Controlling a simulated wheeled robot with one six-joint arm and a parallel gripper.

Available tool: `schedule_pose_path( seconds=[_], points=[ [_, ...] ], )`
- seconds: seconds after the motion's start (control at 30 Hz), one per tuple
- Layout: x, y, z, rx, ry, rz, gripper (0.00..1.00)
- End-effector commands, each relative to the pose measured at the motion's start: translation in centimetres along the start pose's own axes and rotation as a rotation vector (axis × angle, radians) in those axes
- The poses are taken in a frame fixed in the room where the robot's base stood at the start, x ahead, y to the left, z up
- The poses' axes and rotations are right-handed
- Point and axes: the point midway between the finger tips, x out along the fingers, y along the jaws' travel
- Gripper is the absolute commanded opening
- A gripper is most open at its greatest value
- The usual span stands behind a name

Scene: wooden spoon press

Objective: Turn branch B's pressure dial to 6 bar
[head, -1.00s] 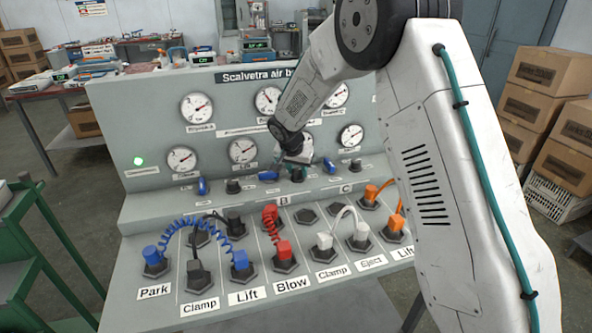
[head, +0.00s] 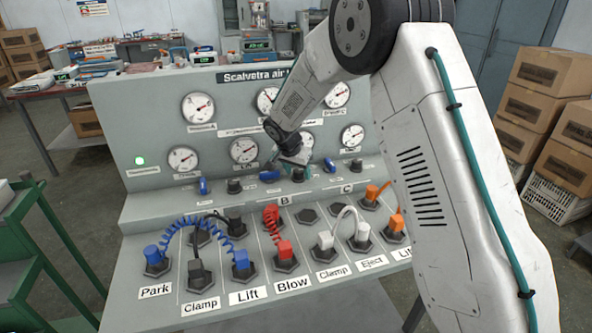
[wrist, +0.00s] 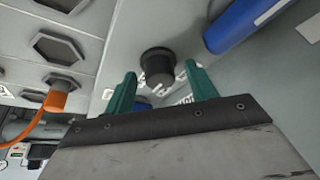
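The air panel (head: 130,206) slopes up in front of me in the head view. A row of dark round dials runs along its step, and branch B's dial (head: 298,175) stands above the letter B. My gripper (head: 301,165) is over that dial, its teal fingers spread. In the wrist view my gripper (wrist: 160,72) is open, and a black knob (wrist: 158,66) shows between and just beyond the fingertips. I cannot tell whether either finger touches it. The dial's setting cannot be read. My arm partly hides the gauges behind it.
Blue levers (head: 269,175) stand beside the dials; one (wrist: 245,22) shows close to the right finger in the wrist view. Gauges (head: 244,150) line the upright face, readings too small to tell. Coloured hoses (head: 205,222) and plugs fill the lower slope.

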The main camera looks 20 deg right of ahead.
Motion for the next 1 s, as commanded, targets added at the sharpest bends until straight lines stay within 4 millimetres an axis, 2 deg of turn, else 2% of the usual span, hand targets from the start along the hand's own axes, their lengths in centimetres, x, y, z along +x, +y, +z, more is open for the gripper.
schedule_pose_path(
  seconds=[0.3,0.37,0.7,0.83,1.0],
  points=[
    [-0.4,0.0,-0.3,0.002,0.003,-0.003,0.55],
    [-1.0,0.0,-0.3,0.002,0.004,-0.003,0.55],
    [-6.5,0.0,-0.2,0.002,0.003,-0.003,0.55],
    [-7.6,0.1,-0.2,0.002,0.002,-0.002,0.55],
    [-7.8,0.1,-0.2,0.002,0.001,0.000,0.55]
  ],
)
